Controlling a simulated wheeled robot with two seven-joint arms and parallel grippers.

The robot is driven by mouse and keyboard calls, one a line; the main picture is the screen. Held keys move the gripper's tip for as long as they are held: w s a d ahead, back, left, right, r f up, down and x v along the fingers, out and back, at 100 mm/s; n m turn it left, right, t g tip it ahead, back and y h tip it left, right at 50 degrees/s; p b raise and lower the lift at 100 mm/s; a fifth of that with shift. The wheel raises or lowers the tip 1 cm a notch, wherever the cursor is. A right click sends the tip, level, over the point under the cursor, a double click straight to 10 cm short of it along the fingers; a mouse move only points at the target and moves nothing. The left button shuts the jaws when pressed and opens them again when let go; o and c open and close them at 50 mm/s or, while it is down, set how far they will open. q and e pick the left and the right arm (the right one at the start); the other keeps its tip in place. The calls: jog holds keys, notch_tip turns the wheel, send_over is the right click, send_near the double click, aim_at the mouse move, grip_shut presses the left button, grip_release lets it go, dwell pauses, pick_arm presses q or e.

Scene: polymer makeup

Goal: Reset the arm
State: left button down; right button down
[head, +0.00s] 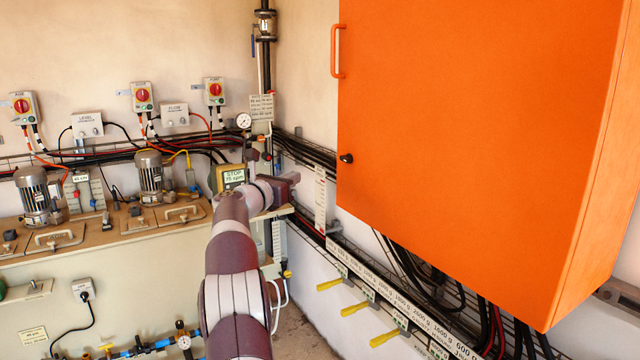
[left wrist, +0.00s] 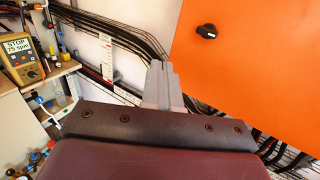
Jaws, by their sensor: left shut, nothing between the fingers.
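My left arm reaches forward from the bottom of the head view, and its gripper (head: 290,179) is at the far end, in front of the corner by the wall cables. In the left wrist view the left gripper's grey fingers (left wrist: 161,84) are together, with nothing between them. The fingers are apart from the orange cabinet (left wrist: 245,75), which lies to their right. My right gripper is in neither view.
The orange cabinet (head: 470,130) with a handle (head: 337,50) and a black knob (head: 346,158) fills the right side. A bench (head: 110,236) with motors stands at left. Yellow valve handles (head: 355,309) stick out low on the wall. A yellow meter (left wrist: 22,60) is left of the gripper.

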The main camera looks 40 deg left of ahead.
pick_arm(q)
notch_tip(320, 180, down, 14)
jog(key=s+m+g, duration=0.2)
jog(key=m+g, duration=0.3)
jog(key=m, duration=0.2)
jog(key=s+d+f+m+g+h+p, duration=0.1)
jog(key=d+f+m+g+h, duration=0.1)
jog(key=d+f+m, duration=0.4)
jog(key=s+d+f+m+g+h, duration=0.1)
jog(key=d+f+m+g, duration=0.25)
jog(key=d, duration=0.45)
jog(key=s+d+f+m+g+p, duration=0.1)
jog(key=s+d+m, duration=0.5)
jog(key=d, duration=0.6)
jog(key=s+d+f+m+g+h+p, duration=0.1)
jog(key=s+d+m+g, duration=0.1)
jog(key=s+d+m, duration=0.4)
jog(key=s+d+f+m+g+p, duration=0.1)
jog(key=s+d+m, duration=0.5)
jog(key=d, duration=1.2)
jog(key=shift+s+f+m+g, duration=0.25)
jog(key=shift+f+m+g, duration=0.4)
jog(key=shift+m, duration=1.7)
